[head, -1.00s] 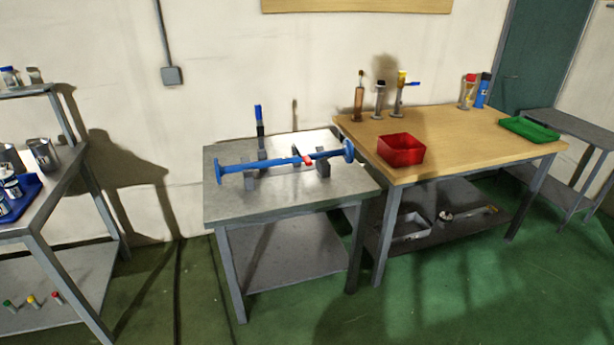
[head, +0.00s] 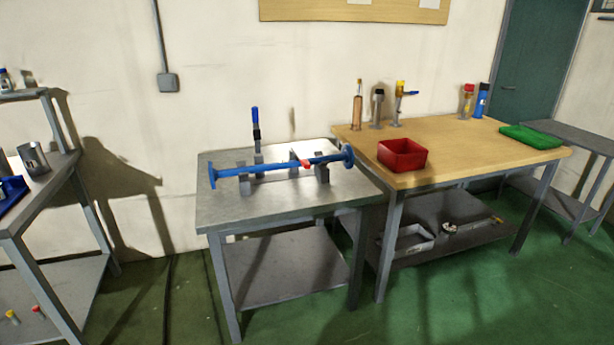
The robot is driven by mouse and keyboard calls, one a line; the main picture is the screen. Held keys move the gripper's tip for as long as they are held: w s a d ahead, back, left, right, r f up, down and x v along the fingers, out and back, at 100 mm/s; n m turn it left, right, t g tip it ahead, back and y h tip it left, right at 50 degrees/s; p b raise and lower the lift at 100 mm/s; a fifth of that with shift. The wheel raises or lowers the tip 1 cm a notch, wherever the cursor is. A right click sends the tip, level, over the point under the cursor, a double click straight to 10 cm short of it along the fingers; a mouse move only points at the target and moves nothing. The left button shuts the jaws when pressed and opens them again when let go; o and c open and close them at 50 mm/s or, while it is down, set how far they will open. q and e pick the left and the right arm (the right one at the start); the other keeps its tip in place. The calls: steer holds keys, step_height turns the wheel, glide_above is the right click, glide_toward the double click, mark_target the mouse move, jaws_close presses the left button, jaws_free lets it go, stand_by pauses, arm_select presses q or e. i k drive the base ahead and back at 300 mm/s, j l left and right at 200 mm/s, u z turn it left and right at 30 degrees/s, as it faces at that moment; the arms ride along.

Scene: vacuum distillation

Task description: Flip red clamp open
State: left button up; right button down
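The red clamp (head: 305,164) is a small red piece on the blue bar (head: 275,168), near the bar's right half. The bar has round flanges at both ends and lies across grey support blocks (head: 322,174) on the grey metal table (head: 240,205). An upright clamp with a blue handle (head: 255,116) stands at the back left block. The red piece is too small to tell whether it is open or shut. Neither of my grippers is in view.
A wooden table (head: 455,150) to the right holds a red bin (head: 402,154), a green tray (head: 530,136) and several upright tools and bottles. A grey shelf unit (head: 60,180) stands at the left. Green floor is free in front of the metal table.

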mark_target(298, 156)
steer(key=i+j, duration=0.25)
steer(key=i, duration=0.2)
steer(key=i+j+z, duration=0.1)
steer(key=i, duration=0.35)
steer(key=i+j, duration=0.65)
steer(key=i, duration=0.25)
steer(key=z, duration=0.05)
